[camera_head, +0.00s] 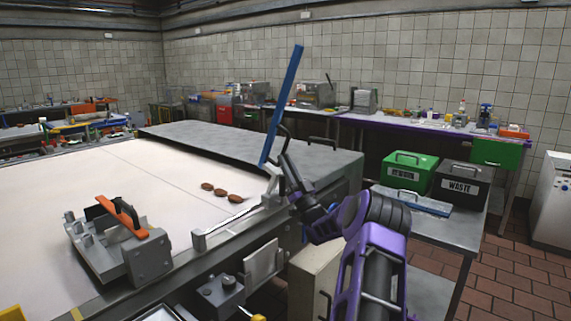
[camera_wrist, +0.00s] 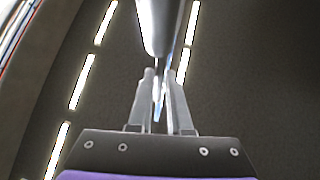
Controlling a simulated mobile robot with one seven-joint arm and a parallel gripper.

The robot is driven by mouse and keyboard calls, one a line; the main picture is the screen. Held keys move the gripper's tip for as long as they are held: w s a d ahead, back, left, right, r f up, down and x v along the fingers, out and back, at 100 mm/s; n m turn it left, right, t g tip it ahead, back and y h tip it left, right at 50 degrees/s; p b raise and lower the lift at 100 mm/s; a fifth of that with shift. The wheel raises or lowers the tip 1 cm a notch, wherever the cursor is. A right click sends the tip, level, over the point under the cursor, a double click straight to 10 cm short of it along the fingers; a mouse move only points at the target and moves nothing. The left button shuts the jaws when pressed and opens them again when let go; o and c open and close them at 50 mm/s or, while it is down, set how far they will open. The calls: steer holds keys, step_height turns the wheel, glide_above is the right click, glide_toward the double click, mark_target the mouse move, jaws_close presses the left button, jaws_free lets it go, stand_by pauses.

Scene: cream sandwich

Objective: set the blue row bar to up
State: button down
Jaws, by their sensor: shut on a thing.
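The blue row bar (camera_head: 283,102) stands steeply raised in the head view, its top leaning to the right. Its lower end is at a grey metal post (camera_head: 269,184) on the near edge of the white work surface. My gripper (camera_head: 284,152) is close to the right of the bar's lower part, by a dark curved handle (camera_head: 287,131). In the wrist view, my gripper's fingers (camera_wrist: 160,95) are closed on a grey rod-like part (camera_wrist: 160,25) that runs up out of the picture. I take this as the bar's handle; the exact contact is hidden in the head view.
A metal fixture with an orange bar (camera_head: 122,217) stands at the left of the white surface (camera_head: 100,180). A grey cover (camera_head: 240,146) is behind. Green (camera_head: 408,171) and black WASTE (camera_head: 461,185) boxes stand right.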

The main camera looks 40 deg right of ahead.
steer(key=shift+s, duration=0.1)
steer(key=c, duration=0.8)
jaws_free()
steer(key=shift+c, duration=0.2)
steer(key=v, duration=1.7)
steer(key=shift+s, duration=0.2)
steer(key=shift+f, duration=0.1)
